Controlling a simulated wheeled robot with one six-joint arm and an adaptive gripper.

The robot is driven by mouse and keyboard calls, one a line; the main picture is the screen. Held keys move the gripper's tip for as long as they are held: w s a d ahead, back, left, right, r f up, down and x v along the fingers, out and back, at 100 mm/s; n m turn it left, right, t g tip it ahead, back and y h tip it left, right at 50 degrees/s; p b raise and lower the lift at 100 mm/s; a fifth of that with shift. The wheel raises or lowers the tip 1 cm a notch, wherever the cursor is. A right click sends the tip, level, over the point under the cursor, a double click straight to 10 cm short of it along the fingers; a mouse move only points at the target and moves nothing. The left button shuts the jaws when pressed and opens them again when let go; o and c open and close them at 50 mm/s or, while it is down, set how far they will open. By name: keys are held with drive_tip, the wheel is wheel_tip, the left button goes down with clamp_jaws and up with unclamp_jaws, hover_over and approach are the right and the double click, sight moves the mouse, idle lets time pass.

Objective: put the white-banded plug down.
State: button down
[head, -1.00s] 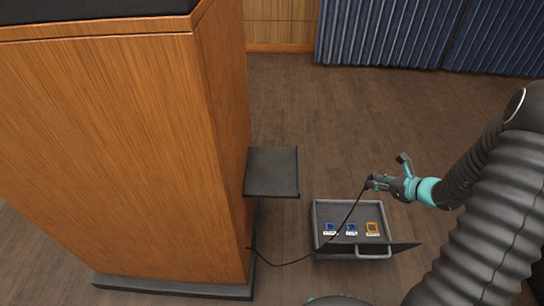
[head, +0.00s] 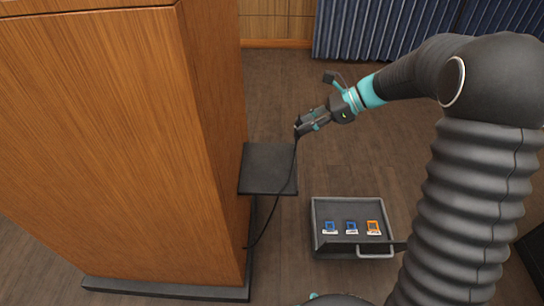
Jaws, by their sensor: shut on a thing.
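My gripper (head: 301,128) is at the upper middle of the head view, above and just right of the far edge of a dark side shelf (head: 262,170). It is shut on the end of a black cable (head: 291,175). The plug at that end is small and mostly hidden by the fingers, and I cannot make out its white band. The cable hangs from the gripper past the shelf's right edge and runs down to the foot of the wooden cabinet. The shelf is bare.
A tall wooden cabinet (head: 110,150) fills the left. An open grey drawer or case (head: 316,215) on the floor holds two blue items (head: 330,227) (head: 351,227) and an orange one (head: 373,227). Blue pleated curtains (head: 390,30) hang at the back. The floor between is clear.

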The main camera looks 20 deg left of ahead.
drive_tip(key=shift+s+a+f+b, duration=0.15)
drive_tip(key=shift+s+a+f, duration=0.45)
drive_tip(key=shift+a+f, duration=0.85)
drive_tip(key=shift+s+a+f+b, duration=0.15)
drive_tip(key=shift+s+a+f, duration=0.45)
drive_tip(key=shift+a+f, duration=0.8)
drive_tip(key=shift+s+a+f+b, duration=0.15)
drive_tip(key=shift+s+a+f, duration=0.45)
drive_tip(key=shift+a+f, duration=0.85)
drive_tip(key=shift+d+f, duration=0.4)
drive_tip(key=shift+f, duration=0.35)
drive_tip(key=c, duration=0.9)
unclamp_jaws()
drive_tip(key=shift+r, duration=0.1)
drive_tip(key=shift+r, duration=0.25)
drive_tip(key=shift+w+d+r, duration=0.1)
drive_tip(key=shift+d+r, duration=0.1)
drive_tip(key=shift+r, duration=0.05)
drive_tip(key=v, duration=1.1)
drive_tip(key=shift+d+r+p, duration=0.15)
drive_tip(key=shift+d+p, duration=0.1)
drive_tip(key=shift+p, duration=0.1)
